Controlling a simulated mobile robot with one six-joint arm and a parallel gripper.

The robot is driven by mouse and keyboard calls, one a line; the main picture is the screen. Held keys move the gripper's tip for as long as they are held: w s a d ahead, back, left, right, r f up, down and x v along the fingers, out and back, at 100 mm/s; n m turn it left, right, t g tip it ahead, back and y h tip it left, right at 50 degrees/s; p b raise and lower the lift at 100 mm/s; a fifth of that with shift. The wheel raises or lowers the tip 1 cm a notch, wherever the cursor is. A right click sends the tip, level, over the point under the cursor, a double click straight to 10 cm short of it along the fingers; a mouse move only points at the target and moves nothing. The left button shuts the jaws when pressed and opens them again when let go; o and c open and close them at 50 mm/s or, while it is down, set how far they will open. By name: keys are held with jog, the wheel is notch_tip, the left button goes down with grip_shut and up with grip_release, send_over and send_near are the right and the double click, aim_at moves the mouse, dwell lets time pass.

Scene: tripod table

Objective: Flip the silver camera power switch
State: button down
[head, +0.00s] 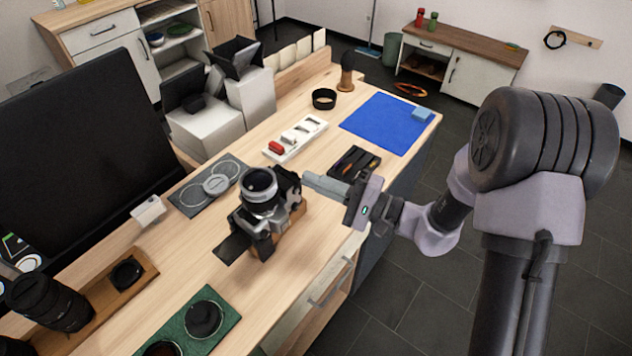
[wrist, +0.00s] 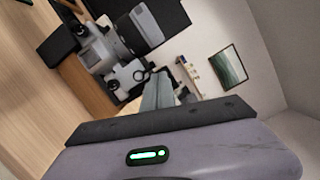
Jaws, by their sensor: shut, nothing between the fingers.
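The silver and black camera (head: 267,205) stands on a small wooden block (head: 292,230) on the table, its round lens part facing up and left. The camera also shows in the wrist view (wrist: 108,48), tilted in the picture. My gripper (head: 308,180) is shut and empty, its fingertips close to the right side of the camera near its top. In the wrist view my gripper's fingers (wrist: 158,90) point toward the camera's edge. I cannot tell whether they touch it. The power switch is too small to make out.
A green tray (head: 228,318) with round lens parts lies in front. A grey mat (head: 190,197) is behind the camera. A black tool tray (head: 355,163), a white tray (head: 295,140) and a blue mat (head: 375,128) lie farther right. A large dark screen (head: 75,140) stands at left.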

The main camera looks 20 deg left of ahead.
jog(key=w+d+p, duration=0.1)
jog(key=w+d, duration=0.1)
jog(key=d, duration=0.9)
jog(key=shift+d, duration=0.25)
jog(key=shift+w, duration=0.1)
